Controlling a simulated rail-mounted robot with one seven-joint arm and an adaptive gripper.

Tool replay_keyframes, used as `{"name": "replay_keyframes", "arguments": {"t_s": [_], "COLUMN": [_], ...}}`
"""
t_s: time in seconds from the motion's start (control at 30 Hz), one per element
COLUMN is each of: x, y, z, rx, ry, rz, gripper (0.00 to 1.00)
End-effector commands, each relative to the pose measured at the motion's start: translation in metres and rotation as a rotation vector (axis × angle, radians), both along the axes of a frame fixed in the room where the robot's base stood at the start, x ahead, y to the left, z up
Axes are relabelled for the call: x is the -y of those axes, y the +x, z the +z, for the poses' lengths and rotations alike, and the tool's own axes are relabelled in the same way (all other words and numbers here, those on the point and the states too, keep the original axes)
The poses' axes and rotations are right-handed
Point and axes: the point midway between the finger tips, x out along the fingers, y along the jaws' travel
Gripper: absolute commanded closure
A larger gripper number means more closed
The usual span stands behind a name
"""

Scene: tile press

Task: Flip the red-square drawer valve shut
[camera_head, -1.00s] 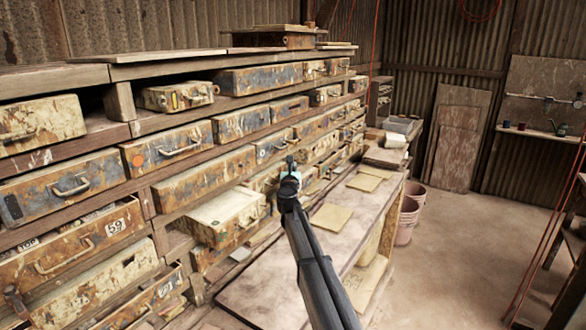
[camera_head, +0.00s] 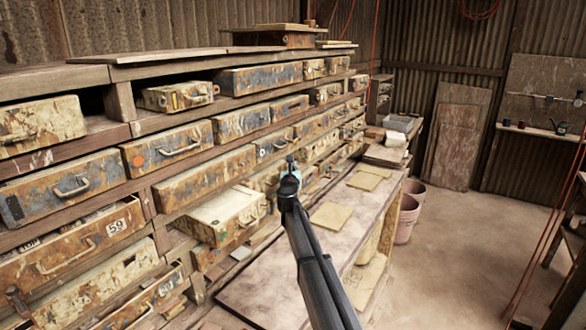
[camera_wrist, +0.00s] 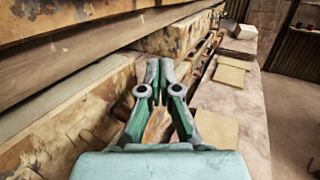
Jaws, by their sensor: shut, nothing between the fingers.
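My gripper (camera_head: 290,162) is at the end of my dark arm, in front of the drawer wall near the middle of the head view. In the wrist view its two fingers (camera_wrist: 160,68) are together and empty, pointing along the drawer fronts. A weathered drawer front (camera_wrist: 165,40) lies just beyond the fingertips; I cannot tell whether they touch anything. I cannot make out a red square or a valve on any drawer.
A partly pulled-out drawer (camera_head: 222,214) juts out left of my gripper. A low workbench (camera_head: 255,290) runs along the wall, with flat tan tiles (camera_head: 331,215) on it. Pink buckets (camera_head: 407,215) stand on the floor to the right, where the floor is open.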

Motion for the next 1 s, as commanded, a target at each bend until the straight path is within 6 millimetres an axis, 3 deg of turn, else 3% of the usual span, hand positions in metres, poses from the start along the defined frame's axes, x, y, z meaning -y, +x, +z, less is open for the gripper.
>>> {"name": "replay_keyframes", "arguments": {"t_s": [0.73, 1.0], "x": [0.000, 0.005], "y": [0.000, -0.017], "z": [0.001, 0.021], "rx": [0.000, 0.000], "ry": [0.000, 0.001], "rz": [0.000, -0.001], "gripper": [1.00, 1.00]}}
